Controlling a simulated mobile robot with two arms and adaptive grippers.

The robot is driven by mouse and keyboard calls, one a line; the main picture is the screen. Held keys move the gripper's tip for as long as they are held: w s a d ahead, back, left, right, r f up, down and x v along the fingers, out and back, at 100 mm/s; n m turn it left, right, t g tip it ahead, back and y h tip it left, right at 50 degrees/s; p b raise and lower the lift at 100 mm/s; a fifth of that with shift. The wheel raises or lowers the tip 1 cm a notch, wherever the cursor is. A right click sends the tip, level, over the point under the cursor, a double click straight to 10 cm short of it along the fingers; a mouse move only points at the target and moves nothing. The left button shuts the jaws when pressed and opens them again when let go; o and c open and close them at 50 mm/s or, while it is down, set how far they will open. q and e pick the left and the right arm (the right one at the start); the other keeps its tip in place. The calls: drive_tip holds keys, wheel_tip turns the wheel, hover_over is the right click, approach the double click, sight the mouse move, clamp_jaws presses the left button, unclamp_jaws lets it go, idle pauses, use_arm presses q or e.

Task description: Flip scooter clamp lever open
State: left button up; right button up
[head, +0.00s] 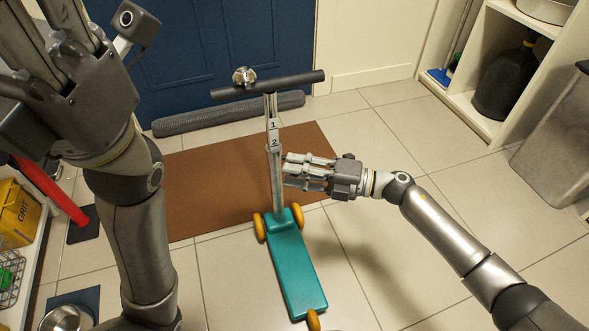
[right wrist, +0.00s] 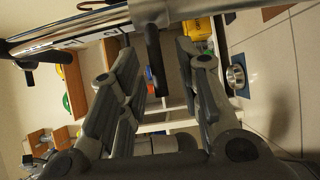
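The scooter has a teal deck (head: 296,262), orange wheels, and an upright silver stem (head: 277,185) with a black handlebar (head: 268,86). A clamp collar sits on the stem below the labels 1 and 2; it shows in the right wrist view (right wrist: 150,12). The dark clamp lever (right wrist: 153,68) sticks out from it between my right fingertips. My right gripper (head: 288,171) is open beside the stem, below the labels; its fingers stand apart from the lever on both sides (right wrist: 160,58). In the head view the fingers hide the lever. My left gripper (head: 45,45) is raised at upper left, partly cut off.
A brown mat (head: 200,190) lies under the scooter, with a grey rolled mat (head: 225,112) before the blue door (head: 220,40). Shelving (head: 480,115) and a bin (head: 560,140) stand at right. A low shelf with a yellow grit box (head: 15,213) is at left.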

drive_tip(key=v, duration=1.1)
drive_tip(key=shift+d, duration=0.25)
